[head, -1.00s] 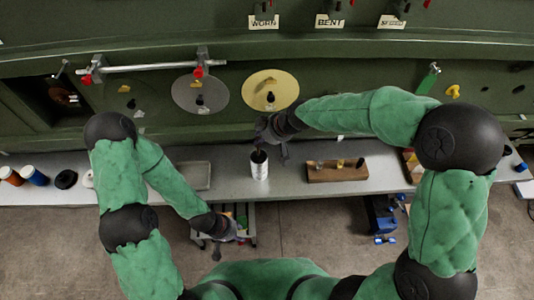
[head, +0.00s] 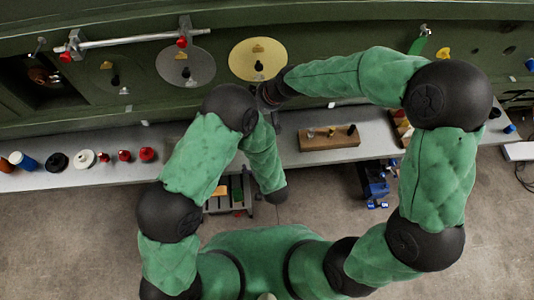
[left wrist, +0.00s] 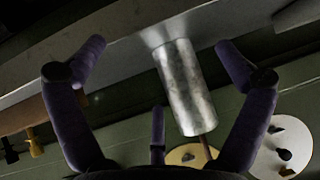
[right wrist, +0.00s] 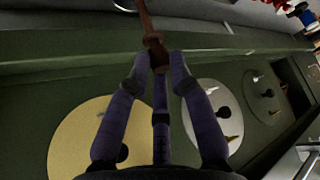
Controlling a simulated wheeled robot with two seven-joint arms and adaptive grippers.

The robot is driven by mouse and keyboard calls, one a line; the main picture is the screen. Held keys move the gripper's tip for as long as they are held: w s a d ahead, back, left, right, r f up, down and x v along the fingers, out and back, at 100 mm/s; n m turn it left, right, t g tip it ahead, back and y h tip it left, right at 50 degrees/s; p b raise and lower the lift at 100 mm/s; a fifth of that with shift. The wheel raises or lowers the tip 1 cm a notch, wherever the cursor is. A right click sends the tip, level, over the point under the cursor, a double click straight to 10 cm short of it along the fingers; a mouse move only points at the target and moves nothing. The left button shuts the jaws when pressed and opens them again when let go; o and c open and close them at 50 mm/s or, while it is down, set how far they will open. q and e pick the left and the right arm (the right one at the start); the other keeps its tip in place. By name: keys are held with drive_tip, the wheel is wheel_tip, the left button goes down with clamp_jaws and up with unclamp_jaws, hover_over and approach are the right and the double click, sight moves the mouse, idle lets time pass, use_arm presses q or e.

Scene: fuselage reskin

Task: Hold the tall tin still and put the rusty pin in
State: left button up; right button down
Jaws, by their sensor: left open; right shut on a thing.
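The tall tin (left wrist: 183,88) is a plain silvery cylinder standing on the bench. In the left wrist view it lies between the spread fingers of my left gripper (left wrist: 162,48), which is open around it. The rusty pin (right wrist: 150,28) is a thin brown rod. My right gripper (right wrist: 158,62) is shut on it, and its far end runs out of the right wrist view. In the left wrist view the pin (left wrist: 205,146) shows at the tin's mouth; I cannot tell whether it is inside. In the head view my left arm hides the tin and the left gripper.
Several red and white round items (head: 84,158) line the bench's left. The green fuselage wall behind carries a yellow disc (head: 245,62) and a grey disc (head: 178,70).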

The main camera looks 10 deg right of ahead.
use_arm(q)
drive_tip(key=d+r+t, duration=0.1)
drive_tip(key=r+t+y, duration=0.1)
drive_tip(key=r, duration=0.1)
drive_tip(key=d+r+n+y, duration=0.1)
drive_tip(key=r, duration=0.1)
drive_tip(key=shift+d+t, duration=0.35)
drive_tip(key=shift+t, duration=0.05)
drive_tip(key=shift+r+n+y, duration=0.2)
drive_tip(key=shift+n+y, duration=0.1)
drive_tip(key=x, duration=1.2)
drive_tip(key=shift+w+r, duration=0.15)
drive_tip(key=shift+r, duration=0.15)
drive_tip(key=shift+c, duration=0.3)
drive_tip(key=shift+t, duration=0.3)
drive_tip(key=c, duration=1)
